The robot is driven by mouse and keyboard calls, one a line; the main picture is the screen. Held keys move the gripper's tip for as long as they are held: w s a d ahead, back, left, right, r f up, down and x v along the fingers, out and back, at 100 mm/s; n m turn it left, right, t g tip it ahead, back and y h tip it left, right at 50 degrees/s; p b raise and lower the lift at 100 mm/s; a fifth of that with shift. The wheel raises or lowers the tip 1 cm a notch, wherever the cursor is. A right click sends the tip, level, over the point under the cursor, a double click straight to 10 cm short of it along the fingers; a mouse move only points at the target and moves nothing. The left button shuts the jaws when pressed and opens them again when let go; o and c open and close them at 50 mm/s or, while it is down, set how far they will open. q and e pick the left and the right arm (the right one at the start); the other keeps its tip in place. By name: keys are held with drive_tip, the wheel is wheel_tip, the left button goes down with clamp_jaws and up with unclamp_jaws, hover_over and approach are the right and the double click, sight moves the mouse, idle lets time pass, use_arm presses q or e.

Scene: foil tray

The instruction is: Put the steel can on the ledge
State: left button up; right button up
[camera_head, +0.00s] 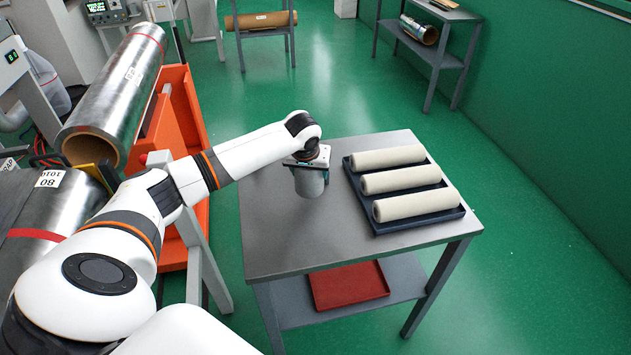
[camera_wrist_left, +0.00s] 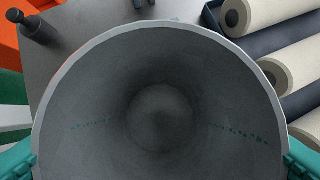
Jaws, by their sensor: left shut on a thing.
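The steel can (camera_head: 311,184) is a grey, open-topped cylinder, upright at the left part of the grey table top (camera_head: 285,235). My left gripper (camera_head: 308,160) is shut on it from above. In the left wrist view I look down into the can's hollow (camera_wrist_left: 160,115), with teal fingertips at both sides of its rim. I cannot tell whether the can's base touches the table. No part is clearly marked as the ledge; the table has a lower shelf (camera_head: 400,280). My right gripper is not in view.
A dark blue tray (camera_head: 425,219) with three cream rolls (camera_head: 402,181) fills the table's right side. A red tray (camera_head: 348,286) lies on the lower shelf. An orange stand (camera_head: 180,85) and large foil rolls (camera_head: 118,92) are at left. The table's front left is clear.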

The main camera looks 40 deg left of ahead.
sight(309, 183)
use_arm(q)
wheel_tip(309, 183, down, 4)
drive_tip(key=shift+s+r+p, duration=0.1)
drive_tip(key=shift+p, duration=0.2)
drive_tip(key=shift+f, duration=0.25)
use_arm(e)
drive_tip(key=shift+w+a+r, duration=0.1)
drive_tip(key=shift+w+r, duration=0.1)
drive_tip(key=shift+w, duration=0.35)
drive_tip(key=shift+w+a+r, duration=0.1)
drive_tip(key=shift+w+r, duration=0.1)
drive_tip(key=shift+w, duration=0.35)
use_arm(q)
drive_tip(key=shift+f, duration=0.1)
drive_tip(key=o, duration=1.1)
drive_tip(key=shift+c, duration=0.2)
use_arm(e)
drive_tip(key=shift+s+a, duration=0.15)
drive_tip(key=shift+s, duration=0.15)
